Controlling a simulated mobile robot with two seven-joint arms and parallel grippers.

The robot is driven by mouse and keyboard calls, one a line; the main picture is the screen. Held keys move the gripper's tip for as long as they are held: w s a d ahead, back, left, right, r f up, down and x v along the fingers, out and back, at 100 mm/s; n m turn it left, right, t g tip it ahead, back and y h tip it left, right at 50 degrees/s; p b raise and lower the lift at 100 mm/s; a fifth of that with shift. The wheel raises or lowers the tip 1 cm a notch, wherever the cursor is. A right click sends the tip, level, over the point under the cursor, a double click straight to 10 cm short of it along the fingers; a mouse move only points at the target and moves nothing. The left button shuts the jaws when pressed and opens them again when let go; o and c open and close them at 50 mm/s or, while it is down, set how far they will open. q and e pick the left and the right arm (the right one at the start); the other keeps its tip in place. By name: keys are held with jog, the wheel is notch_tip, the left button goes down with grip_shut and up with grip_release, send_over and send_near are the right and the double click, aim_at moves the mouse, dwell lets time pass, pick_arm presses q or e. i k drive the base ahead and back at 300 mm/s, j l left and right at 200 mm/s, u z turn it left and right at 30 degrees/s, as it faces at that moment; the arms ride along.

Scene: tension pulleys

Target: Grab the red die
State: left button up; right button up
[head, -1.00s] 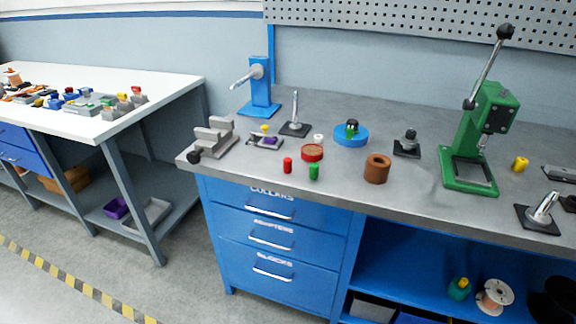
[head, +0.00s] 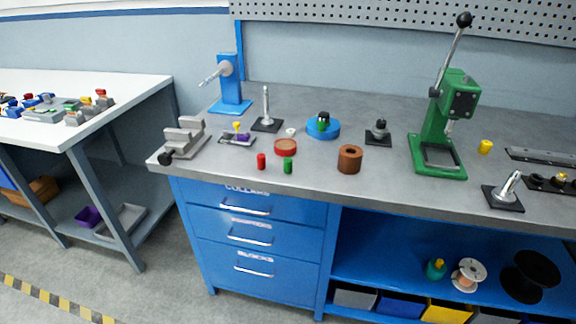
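A small upright red cylinder (head: 261,161) stands near the front edge of the grey workbench (head: 215,174). A wider, low red round piece (head: 287,147) with a brownish top lies just behind it to the right. I cannot tell for certain which of these two is the red die. A small green cylinder (head: 288,165) stands right of the red cylinder, apart from it. Neither of my grippers is in view.
A brown ring-like cylinder (head: 350,159), a blue round base (head: 323,129) and a grey vise (head: 184,138) stand around the red pieces. A green lever press (head: 440,125) is to the right. A white table (head: 110,95) stands at left, with floor between.

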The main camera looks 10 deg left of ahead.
aim_at(261, 160)
jog(key=i+j, duration=0.1)
jog(key=j, duration=0.3)
jog(key=i+j, duration=0.15)
jog(key=j, duration=0.25)
jog(key=i+j, duration=0.1)
jog(key=j, duration=0.3)
jog(key=i+j+z, duration=0.1)
jog(key=j, duration=0.3)
jog(key=i+j, duration=0.15)
jog(key=j, duration=0.25)
